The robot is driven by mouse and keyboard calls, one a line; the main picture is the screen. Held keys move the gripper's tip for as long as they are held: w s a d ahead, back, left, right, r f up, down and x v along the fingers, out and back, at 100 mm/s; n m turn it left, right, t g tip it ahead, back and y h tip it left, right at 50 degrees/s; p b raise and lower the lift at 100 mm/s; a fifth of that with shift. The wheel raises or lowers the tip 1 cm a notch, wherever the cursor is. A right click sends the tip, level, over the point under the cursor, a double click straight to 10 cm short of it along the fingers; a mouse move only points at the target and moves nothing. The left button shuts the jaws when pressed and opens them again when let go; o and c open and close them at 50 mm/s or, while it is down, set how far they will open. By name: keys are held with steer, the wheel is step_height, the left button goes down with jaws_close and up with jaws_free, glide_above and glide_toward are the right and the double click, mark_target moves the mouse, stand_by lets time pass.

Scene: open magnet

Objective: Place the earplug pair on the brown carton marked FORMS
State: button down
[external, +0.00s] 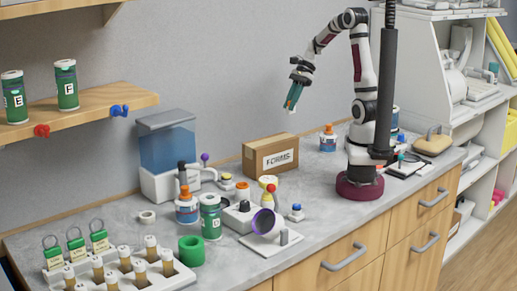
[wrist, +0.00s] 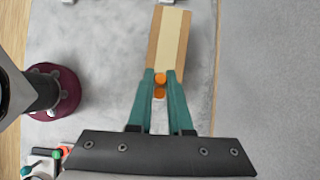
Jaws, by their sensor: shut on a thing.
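The brown carton (external: 270,157) marked FORMS stands on the counter near the wall, its flat top closed with a pale tape strip. Its top (wrist: 181,45) also shows in the wrist view, just beyond my fingertips. My gripper (wrist: 161,80) has green fingers and is shut on the orange earplug pair (wrist: 159,92), two small orange pieces between the fingers. In the external view my gripper (external: 292,97) hangs well above the counter, higher than the carton and to its right in the picture. The earplugs are too small to make out clearly there.
A blue and white bottle (external: 328,138) stands right of the carton. A water tank (external: 167,146), a green canister (external: 210,216) and a purple disc (external: 264,221) are to the left and front. The carton top looks bare.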

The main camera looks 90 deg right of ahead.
steer(key=w+a+f, duration=0.1)
steer(key=w, duration=0.1)
steer(key=w+a+f, duration=0.3)
steer(key=w+f, duration=0.1)
steer(key=shift+w+a, duration=0.25)
steer(key=shift+w, duration=0.05)
step_height(320, 180, down, 3)
steer(key=shift+w+f, duration=0.1)
steer(key=shift+f, duration=0.35)
steer(key=c, duration=0.8)
jaws_free()
steer(key=shift+c, duration=0.2)
